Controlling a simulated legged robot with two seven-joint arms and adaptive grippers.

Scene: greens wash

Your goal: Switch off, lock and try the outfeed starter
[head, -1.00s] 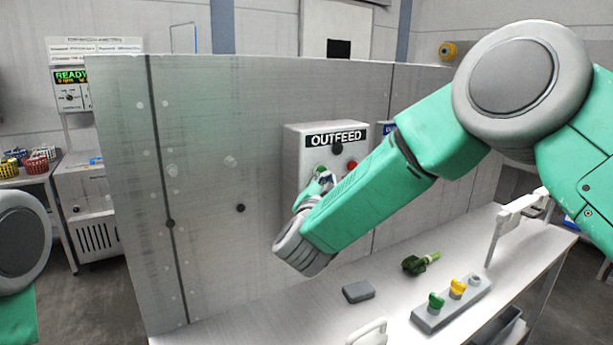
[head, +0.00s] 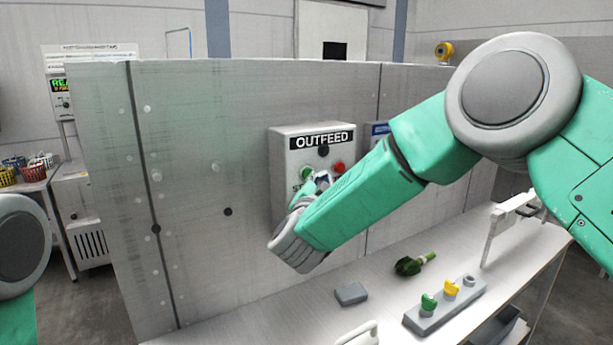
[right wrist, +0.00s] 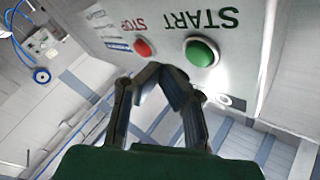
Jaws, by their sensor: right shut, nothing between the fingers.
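The outfeed starter (head: 284,165) is a pale grey box on the upright metal panel, with an OUTFEED label. Its green START button (head: 306,173) and red STOP button (head: 337,167) face me, and a dark round part (head: 323,151) sits above them. My right gripper (head: 319,181) is in front of the box, just below the buttons, and part of the front is hidden by it and my arm. In the right wrist view the closed, empty fingers (right wrist: 160,75) are near the green button (right wrist: 201,51) and red button (right wrist: 143,48), with no clear contact. My left gripper is out of view.
The bench holds a grey block (head: 351,294), a dark green item (head: 410,266) and a grey stand (head: 425,322) with green and yellow pieces. A white handle-like frame (head: 500,225) stands at right. A blue-labelled box (head: 380,129) is partly behind my arm.

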